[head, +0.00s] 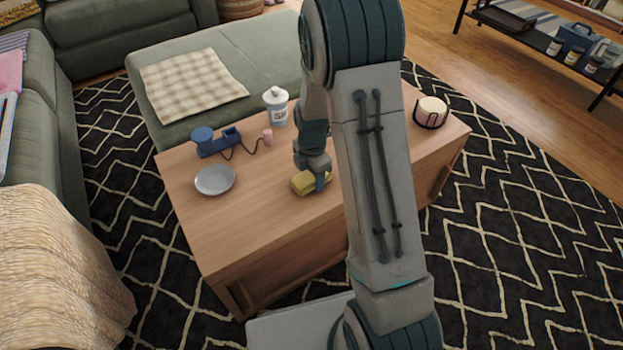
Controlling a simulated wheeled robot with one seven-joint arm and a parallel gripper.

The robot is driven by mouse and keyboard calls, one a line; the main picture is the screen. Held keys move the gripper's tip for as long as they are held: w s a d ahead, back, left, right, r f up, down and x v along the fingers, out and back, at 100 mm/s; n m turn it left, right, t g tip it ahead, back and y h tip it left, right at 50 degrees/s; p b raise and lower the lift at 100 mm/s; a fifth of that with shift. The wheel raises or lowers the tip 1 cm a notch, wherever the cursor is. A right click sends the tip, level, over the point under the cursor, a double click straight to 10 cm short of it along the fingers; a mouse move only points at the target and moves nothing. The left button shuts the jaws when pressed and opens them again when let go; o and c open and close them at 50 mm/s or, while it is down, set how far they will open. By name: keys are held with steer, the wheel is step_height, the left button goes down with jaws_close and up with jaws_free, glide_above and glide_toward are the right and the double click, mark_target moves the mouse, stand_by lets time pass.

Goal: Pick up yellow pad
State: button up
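My gripper (319,181) is low over the table at the pad, with a blue-grey finger in front of the pad's near right side. The other finger is hidden, so I cannot tell whether the gripper is closed on the pad. The pad appears to be at the tabletop.
On the wooden table (235,240) stand a grey plate (215,180), a blue device (212,141) with a dark cord, a small pink item (267,136), a white bottle (277,106) and a candle in a dark holder (431,112). The table's front left is clear.

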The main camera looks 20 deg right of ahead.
steer(key=shift+c, duration=0.7)
steer(key=shift+r+p, duration=0.35)
steer(key=shift+r, duration=0.25)
steer(key=r, duration=0.1)
steer(key=r+p, duration=0.2)
steer(key=shift+w+d+r, duration=0.25)
steer(key=shift+d+r, duration=0.1)
steer(key=shift+r, duration=0.05)
steer(key=w+d+r+p, duration=0.3)
steer(key=w+d+r, duration=0.3)
steer(key=w+d, duration=0.1)
steer(key=shift+d, duration=0.7)
